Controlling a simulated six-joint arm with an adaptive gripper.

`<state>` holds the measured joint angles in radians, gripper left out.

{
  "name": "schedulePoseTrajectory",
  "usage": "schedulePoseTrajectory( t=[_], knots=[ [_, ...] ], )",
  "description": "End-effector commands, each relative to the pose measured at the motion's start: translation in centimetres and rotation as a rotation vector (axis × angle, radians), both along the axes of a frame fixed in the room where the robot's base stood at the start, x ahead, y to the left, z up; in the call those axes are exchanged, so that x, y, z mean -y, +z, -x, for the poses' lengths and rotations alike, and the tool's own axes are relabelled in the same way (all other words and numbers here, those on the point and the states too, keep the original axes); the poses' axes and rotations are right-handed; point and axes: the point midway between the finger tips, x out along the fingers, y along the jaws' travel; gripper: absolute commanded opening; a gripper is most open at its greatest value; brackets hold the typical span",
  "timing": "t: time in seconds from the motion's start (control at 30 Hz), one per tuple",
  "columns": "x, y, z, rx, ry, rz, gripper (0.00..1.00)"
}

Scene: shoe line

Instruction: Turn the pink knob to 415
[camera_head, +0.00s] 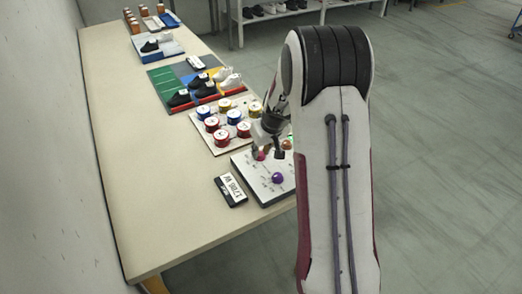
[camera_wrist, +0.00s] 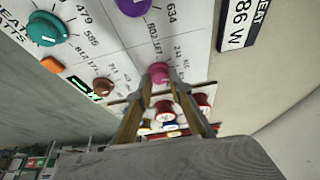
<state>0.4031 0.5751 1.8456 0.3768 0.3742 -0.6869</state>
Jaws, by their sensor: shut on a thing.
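The pink knob (camera_wrist: 158,72) stands on a white control panel (camera_wrist: 95,40) printed with numbers. It shows between my fingertips in the wrist view, and a bit of it shows in the head view (camera_head: 261,155). My gripper (camera_wrist: 160,84) is shut on the pink knob, with one finger on each side. In the head view my gripper (camera_head: 271,143) reaches down to the panel's far edge, and my arm covers the panel's right side. Some numbers by the knob are legible, but its pointer and the 415 mark cannot be made out.
A purple knob (camera_head: 278,177), a teal knob (camera_wrist: 46,28) and an orange button (camera_wrist: 52,65) are on the panel. A black-framed display (camera_head: 230,190) reading in W lies left of it. Several coloured spools (camera_head: 211,124) stand on a board just beyond. Shoes are farther back.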

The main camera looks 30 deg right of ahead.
Motion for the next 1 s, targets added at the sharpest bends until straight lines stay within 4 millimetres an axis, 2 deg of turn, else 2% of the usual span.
schedulePoseTrajectory(
  t=[0.6, 1.0],
  knots=[
    [0.22, -0.14, 0.16, -0.004, 0.188, -0.002, 0.0],
    [0.25, -0.14, 0.15, -0.004, 0.219, -0.001, 0.0]
  ],
)
